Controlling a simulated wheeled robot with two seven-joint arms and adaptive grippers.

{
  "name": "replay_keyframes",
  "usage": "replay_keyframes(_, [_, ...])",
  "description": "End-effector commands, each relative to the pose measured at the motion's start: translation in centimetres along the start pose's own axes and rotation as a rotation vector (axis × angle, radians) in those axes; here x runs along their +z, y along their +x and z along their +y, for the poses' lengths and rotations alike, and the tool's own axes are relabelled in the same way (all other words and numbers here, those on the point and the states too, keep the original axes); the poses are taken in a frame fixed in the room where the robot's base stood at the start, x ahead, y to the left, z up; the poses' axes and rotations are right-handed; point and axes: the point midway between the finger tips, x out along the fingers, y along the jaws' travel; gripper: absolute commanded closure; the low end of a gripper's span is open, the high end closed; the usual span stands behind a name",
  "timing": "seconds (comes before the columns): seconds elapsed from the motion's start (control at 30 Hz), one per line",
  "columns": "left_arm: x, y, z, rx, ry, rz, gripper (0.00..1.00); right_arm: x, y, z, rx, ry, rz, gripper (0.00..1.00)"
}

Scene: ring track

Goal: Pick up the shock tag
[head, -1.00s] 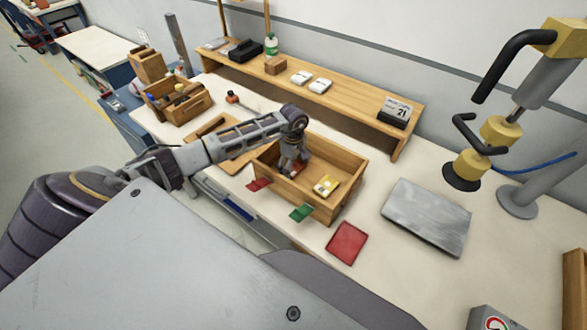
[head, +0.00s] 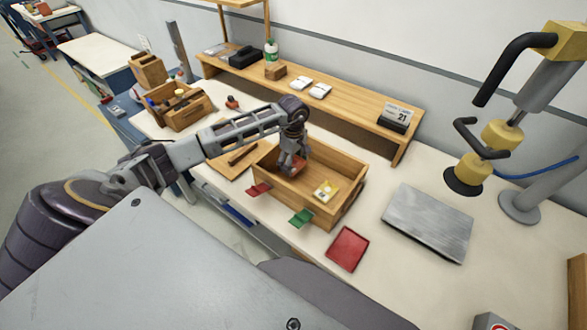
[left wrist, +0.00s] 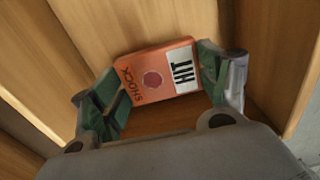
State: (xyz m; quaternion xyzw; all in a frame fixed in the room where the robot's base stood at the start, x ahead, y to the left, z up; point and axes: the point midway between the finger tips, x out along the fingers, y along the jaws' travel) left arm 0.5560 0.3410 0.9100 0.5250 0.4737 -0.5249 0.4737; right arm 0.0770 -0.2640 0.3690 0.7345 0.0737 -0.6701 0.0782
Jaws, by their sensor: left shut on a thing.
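The shock tag (left wrist: 158,75) is a small orange block marked SHOCK and HIT, with a dark red dot on its face. In the left wrist view it sits between the two green-padded fingers of my left gripper (left wrist: 162,82), which is shut on it. In the head view my left gripper (head: 291,166) points down inside the left part of the wooden box (head: 343,206), and the orange tag (head: 298,168) shows partly at its fingertips. My right gripper is not in view.
A yellow and white tag (head: 325,190) lies in the box's right part. Red (head: 258,189) and green (head: 301,217) flaps stick out at its front. A red tray (head: 347,248) and a grey metal plate (head: 428,222) lie right. A wooden shelf (head: 340,100) stands behind.

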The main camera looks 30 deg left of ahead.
Motion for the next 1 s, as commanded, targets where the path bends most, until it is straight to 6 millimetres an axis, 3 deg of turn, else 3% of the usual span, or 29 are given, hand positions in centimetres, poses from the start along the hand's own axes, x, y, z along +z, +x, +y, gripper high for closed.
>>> replay_keyframes(0.2, [-0.1,-3.2,0.0,0.002,0.0,0.001,0.41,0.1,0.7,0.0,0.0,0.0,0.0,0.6])
replay_keyframes(0.4, [0.0,-4.8,0.0,0.001,0.001,0.0,0.41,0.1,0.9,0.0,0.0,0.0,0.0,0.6])
replay_keyframes(1.0, [0.0,-5.2,0.0,0.0,0.0,0.0,0.41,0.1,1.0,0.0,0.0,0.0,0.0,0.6])
